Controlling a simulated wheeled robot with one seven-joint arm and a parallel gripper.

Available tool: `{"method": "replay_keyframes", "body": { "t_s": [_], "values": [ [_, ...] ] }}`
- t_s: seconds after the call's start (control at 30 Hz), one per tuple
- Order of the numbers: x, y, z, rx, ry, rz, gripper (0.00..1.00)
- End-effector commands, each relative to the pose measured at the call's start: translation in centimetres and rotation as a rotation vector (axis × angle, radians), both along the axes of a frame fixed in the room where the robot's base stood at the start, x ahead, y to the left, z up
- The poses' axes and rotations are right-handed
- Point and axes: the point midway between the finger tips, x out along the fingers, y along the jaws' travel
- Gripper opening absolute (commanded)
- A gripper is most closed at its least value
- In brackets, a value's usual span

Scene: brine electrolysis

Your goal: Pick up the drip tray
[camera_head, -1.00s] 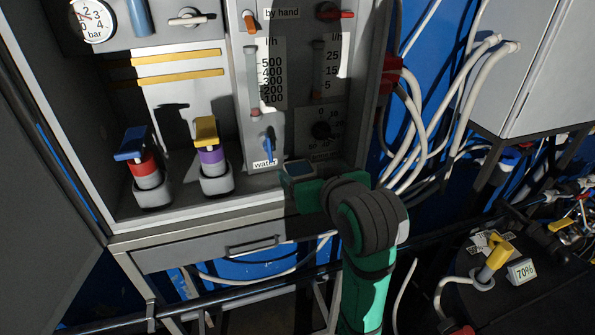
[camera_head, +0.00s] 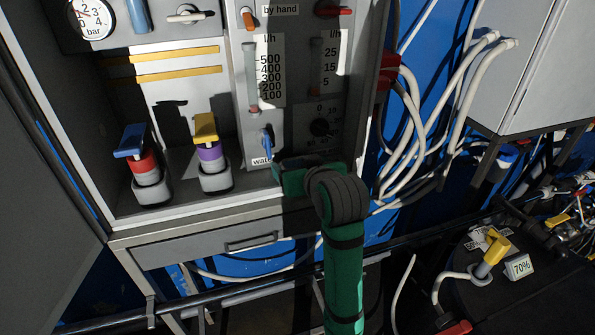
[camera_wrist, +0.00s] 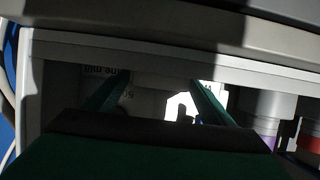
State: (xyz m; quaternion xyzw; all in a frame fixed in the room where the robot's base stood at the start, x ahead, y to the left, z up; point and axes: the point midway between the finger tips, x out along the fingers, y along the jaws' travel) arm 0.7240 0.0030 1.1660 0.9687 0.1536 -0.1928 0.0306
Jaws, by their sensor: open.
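My gripper (camera_head: 287,177) is at the lower right of the open cabinet, level with its floor; the tips are hidden in the head view. In the wrist view its two green fingers (camera_wrist: 162,84) stand apart with nothing visibly held between them. I cannot clearly make out the drip tray. A wide grey drawer-like front with a bar handle (camera_head: 251,241) sits below the cabinet floor, left of and below my gripper; I cannot tell whether it is the tray.
Two capped valves, a blue-and-red one (camera_head: 141,165) and a yellow-and-purple one (camera_head: 210,150), stand in grey cups left of my gripper. A blue water valve (camera_head: 266,143) is just above it. White hoses (camera_head: 405,130) hang at the right, near my arm.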

Motion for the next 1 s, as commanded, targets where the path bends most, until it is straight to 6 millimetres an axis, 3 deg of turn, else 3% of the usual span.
{"method": "replay_keyframes", "body": {
  "t_s": [0.1, 0.13, 0.3, 0.33, 0.73, 1.0],
  "values": [
    [0.0, 0.0, 0.0, 0.000, 0.000, 0.000, 0.77],
    [0.0, 0.0, 0.0, 0.000, 0.000, 0.000, 0.72],
    [0.0, 0.0, 0.0, 0.000, 0.000, 0.000, 0.31],
    [0.0, 0.0, 0.0, 0.000, 0.000, 0.000, 0.29],
    [0.0, 0.0, 0.6, 0.001, -0.002, 0.000, 0.29],
    [-0.3, -0.1, 3.8, -0.001, -0.006, 0.000, 0.29]
  ]
}}
